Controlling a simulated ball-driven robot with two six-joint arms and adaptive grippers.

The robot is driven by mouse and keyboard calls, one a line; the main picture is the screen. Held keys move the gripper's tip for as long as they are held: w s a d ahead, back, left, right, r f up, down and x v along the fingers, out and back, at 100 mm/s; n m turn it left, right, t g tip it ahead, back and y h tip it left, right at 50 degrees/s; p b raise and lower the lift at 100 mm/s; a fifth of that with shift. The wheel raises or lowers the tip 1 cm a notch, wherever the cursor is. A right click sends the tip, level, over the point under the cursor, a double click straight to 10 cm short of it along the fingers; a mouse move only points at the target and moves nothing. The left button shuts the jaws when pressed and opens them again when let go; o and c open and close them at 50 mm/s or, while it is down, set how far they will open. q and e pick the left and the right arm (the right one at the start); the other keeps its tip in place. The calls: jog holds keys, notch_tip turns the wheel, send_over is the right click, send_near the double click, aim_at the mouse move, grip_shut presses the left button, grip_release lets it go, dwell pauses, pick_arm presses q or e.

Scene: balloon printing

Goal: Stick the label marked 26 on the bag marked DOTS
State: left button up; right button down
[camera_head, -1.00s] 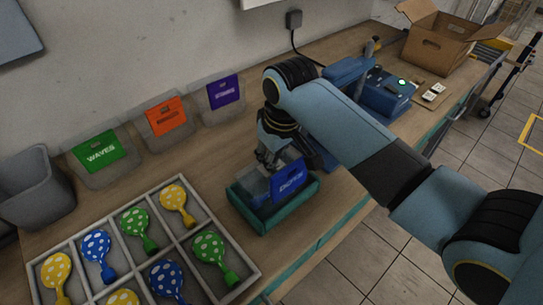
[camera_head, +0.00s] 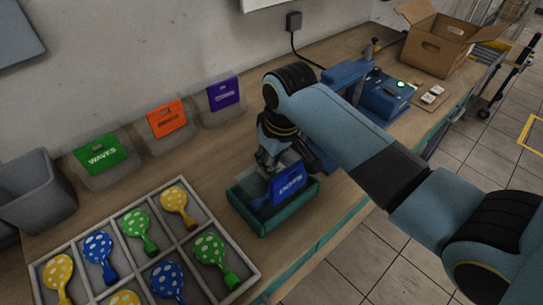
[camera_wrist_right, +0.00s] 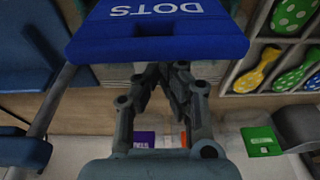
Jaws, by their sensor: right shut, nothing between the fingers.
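The DOTS bag (camera_head: 258,192) is clear with a blue header card (camera_head: 289,182) and lies in a teal tray (camera_head: 263,226) near the table's front edge. In the right wrist view the card (camera_wrist_right: 155,40) shows close up, its DOTS print upside down. My right gripper (camera_head: 269,166) is shut and empty, low over the bag beside the card's left edge; its fingertips (camera_wrist_right: 168,72) show just past the card. Whether it touches the bag I cannot tell. Two small white labels (camera_head: 432,93) lie on a brown board; their marks are too small to read. My left gripper is out of view.
A compartment tray of dotted balloons (camera_head: 246,274) is at the front left. Bags with green WAVES (camera_head: 101,153), orange (camera_head: 166,118) and purple (camera_head: 223,94) cards stand along the wall. A grey bin (camera_head: 36,190), blue device (camera_head: 386,96) and cardboard box (camera_head: 436,54) stand around.

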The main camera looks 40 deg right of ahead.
dwell(0.4)
jog(key=shift+w+p+v, duration=0.25)
jog(key=shift+p+v, duration=0.2)
jog(key=shift+v, duration=0.7)
jog(key=shift+w+v, duration=0.25)
jog(key=shift+v, duration=0.9)
jog(key=shift+w+v, duration=0.2)
jog(key=shift+v, duration=0.9)
jog(key=shift+r, duration=0.1)
